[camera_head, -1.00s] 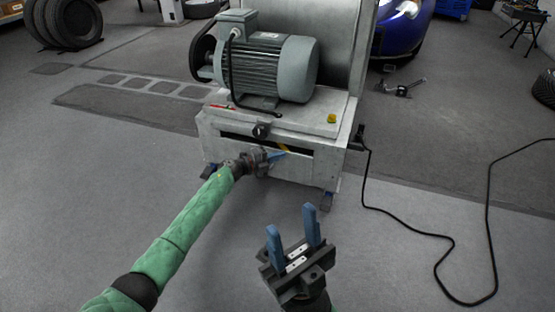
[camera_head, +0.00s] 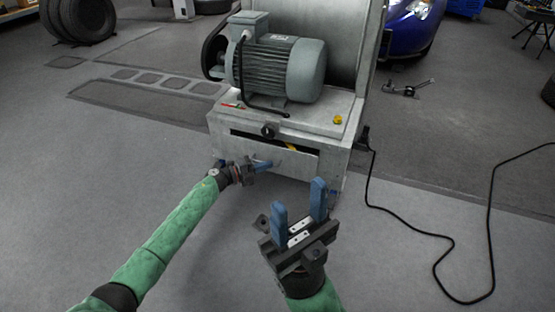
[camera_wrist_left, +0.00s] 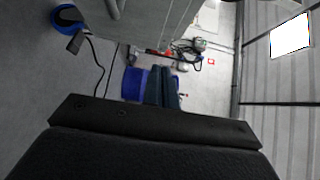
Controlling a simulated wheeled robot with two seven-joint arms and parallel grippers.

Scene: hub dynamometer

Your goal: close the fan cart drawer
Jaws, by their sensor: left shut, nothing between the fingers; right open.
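The grey fan cart (camera_head: 225,131) stands ahead, with its drawer (camera_head: 300,164) in the front face. A dark gap shows above the drawer front, with a bit of yellow inside, so the drawer looks at least partly open; how far is hard to tell. My left gripper (camera_head: 268,165) is shut and empty, just in front of the drawer front; contact cannot be told. Its blue fingers also show in the left wrist view (camera_wrist_left: 162,88), beside the cart's pale panel. My right gripper (camera_head: 299,207) is open and empty, fingers up, nearer me than the cart.
A grey motor (camera_head: 280,70) sits on the cart top, with a black knob (camera_head: 269,131) at the front edge. A black cable (camera_head: 401,212) loops over the floor at the right. A blue car (camera_head: 408,30) stands behind.

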